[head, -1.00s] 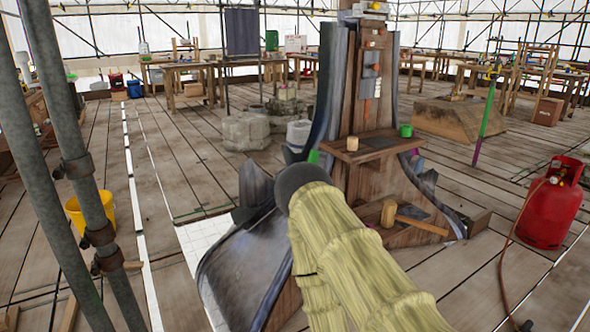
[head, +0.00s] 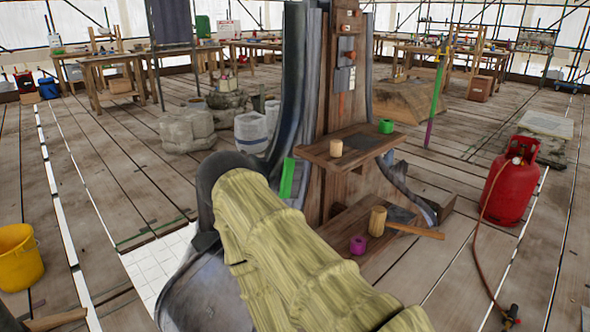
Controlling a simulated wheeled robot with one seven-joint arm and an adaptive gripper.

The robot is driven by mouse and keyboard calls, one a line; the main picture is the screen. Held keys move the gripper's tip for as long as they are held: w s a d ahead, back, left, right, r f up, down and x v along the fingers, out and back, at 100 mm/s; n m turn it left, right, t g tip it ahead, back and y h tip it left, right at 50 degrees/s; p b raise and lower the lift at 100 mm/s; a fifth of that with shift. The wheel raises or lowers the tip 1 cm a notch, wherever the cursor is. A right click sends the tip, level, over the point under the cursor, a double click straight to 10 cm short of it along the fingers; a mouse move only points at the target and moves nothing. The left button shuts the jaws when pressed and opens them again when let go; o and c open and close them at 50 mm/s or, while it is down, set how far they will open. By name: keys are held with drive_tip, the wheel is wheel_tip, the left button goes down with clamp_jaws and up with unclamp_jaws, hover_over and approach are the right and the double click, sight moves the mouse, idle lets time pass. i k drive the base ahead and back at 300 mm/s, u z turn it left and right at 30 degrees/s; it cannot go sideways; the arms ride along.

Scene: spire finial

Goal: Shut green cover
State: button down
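A narrow bright green upright panel (head: 287,178) shows at the left side of the wooden and grey-metal spire stand (head: 328,80), just above my sleeved arm; it may be the green cover, but I cannot tell whether it is open or shut. A small green ring-like piece (head: 385,127) sits on the stand's upper shelf (head: 350,146). My arm in its pale yellow sleeve crosses the lower middle and hides the stand's lower left. My gripper does not show.
A wooden mallet (head: 378,221) and a magenta ring (head: 357,245) lie on the lower shelf. A red gas cylinder (head: 508,185) with a hose stands at right. A yellow bucket (head: 18,258) is at left. Plank floor is open between the stand and the cylinder.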

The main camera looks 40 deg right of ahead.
sight(293, 168)
drive_tip(key=z, duration=0.75)
drive_tip(key=i, duration=0.9)
drive_tip(key=z, duration=0.9)
